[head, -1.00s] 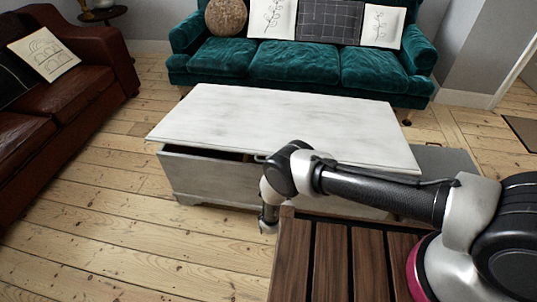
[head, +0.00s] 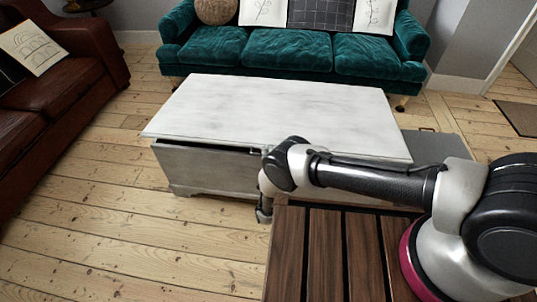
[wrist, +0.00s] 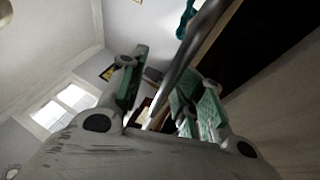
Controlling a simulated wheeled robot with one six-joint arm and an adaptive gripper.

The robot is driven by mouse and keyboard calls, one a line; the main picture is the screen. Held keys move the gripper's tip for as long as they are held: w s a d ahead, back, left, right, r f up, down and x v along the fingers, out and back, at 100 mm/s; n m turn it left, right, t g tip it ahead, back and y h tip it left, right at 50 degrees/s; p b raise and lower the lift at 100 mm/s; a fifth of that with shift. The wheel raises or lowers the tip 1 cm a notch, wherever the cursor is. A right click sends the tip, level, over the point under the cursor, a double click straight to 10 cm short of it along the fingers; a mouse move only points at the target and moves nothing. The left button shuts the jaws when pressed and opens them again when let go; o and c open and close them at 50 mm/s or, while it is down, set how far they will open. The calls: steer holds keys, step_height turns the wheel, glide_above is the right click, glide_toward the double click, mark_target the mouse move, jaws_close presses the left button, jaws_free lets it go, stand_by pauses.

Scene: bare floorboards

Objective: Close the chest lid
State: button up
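The chest (head: 200,168) is whitewashed wood with a broad pale lid (head: 290,105). The lid lies nearly flat, with a thin dark gap under its front edge. In the wrist view, the dark chest interior (wrist: 265,50) shows at the upper right beside a metal bar handle (wrist: 203,25). My gripper (wrist: 165,98) has its green-padded fingers apart, on either side of the handle's line. I cannot tell whether they touch it. In the head view, my arm's end is low at the chest's front, and the fingers are not clear.
A slatted brown wooden surface (head: 325,250) lies in front of the chest. A teal sofa (head: 295,55) stands behind it, and a brown leather sofa (head: 70,90) is at left. Floorboards (head: 110,235) are clear at front left.

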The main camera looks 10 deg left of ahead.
steer(key=shift+r, duration=0.1)
step_height(320, 180, up, 10)
stand_by(0.4)
steer(key=s+d+f, duration=0.3)
steer(key=f, duration=0.4)
steer(key=shift+s+d+f, duration=0.25)
steer(key=shift+s+f, duration=0.05)
steer(key=shift+f, duration=0.05)
stand_by(0.6)
